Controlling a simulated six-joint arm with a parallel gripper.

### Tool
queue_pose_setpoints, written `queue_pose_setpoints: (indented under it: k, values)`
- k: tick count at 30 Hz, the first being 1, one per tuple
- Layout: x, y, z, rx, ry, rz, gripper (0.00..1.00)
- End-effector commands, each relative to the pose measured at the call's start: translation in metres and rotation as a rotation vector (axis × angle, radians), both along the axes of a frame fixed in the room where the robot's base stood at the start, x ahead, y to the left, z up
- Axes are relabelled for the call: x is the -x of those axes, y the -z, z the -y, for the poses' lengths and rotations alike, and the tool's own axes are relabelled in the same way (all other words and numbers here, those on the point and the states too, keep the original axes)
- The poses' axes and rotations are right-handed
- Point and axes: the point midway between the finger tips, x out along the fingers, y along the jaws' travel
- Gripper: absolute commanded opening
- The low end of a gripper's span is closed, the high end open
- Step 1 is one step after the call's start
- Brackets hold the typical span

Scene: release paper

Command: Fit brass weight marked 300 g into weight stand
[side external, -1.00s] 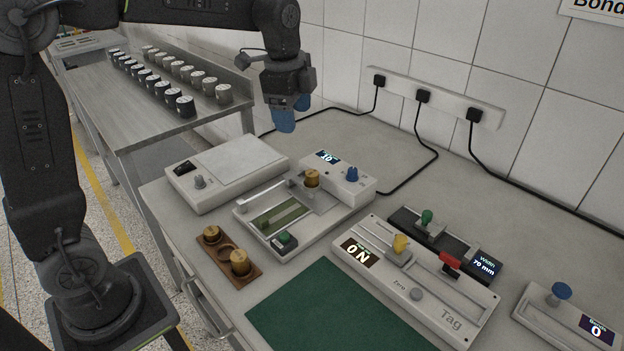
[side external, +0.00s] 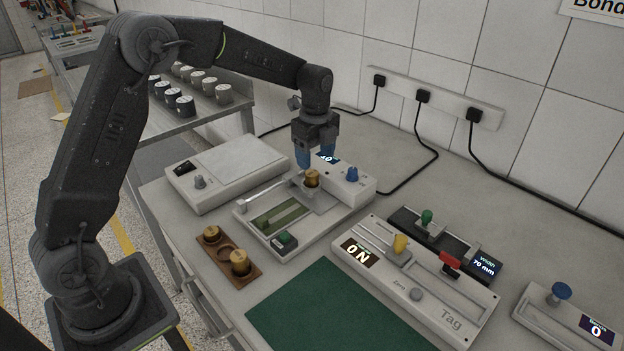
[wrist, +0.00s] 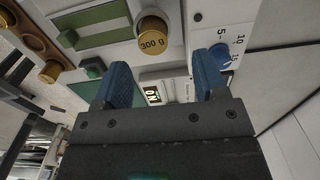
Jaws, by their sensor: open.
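The brass weight marked 300 g (side external: 312,178) stands on the white device with the green strip, beside its dial. In the wrist view the weight (wrist: 152,40) shows its "300 g" label, ahead of my fingertips. My gripper (side external: 318,162) is open and empty, its blue fingers just above and behind the weight. In the wrist view my gripper (wrist: 165,78) has its fingers spread, with the weight not between them. The weight stand (side external: 226,252) is a brown wooden block at the table's left.
A white scale (side external: 228,168) stands behind the stand. The device (side external: 262,228) has a lever and a blue knob (side external: 351,174). A tag tester (side external: 415,285) and green mat (side external: 325,310) lie in front. A power strip (side external: 430,97) with cables is on the wall.

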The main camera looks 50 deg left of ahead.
Motion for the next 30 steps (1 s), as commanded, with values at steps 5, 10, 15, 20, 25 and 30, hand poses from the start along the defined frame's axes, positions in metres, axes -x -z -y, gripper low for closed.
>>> queue_pose_setpoints:
  k: [5, 10, 15, 20, 25, 30]
  values:
    - [0.003, 0.014, -0.001, 0.0, -0.001, -0.003, 0.66]
    - [0.009, 0.039, -0.002, 0.0, 0.0, -0.003, 0.66]
    - [0.008, 0.054, -0.002, -0.001, -0.001, 0.0, 0.66]
    - [0.008, 0.055, -0.002, -0.001, -0.001, 0.001, 0.66]
    - [0.008, 0.055, -0.002, -0.001, -0.001, 0.001, 0.57]
    - [0.008, 0.054, -0.002, -0.001, -0.001, 0.001, 0.41]
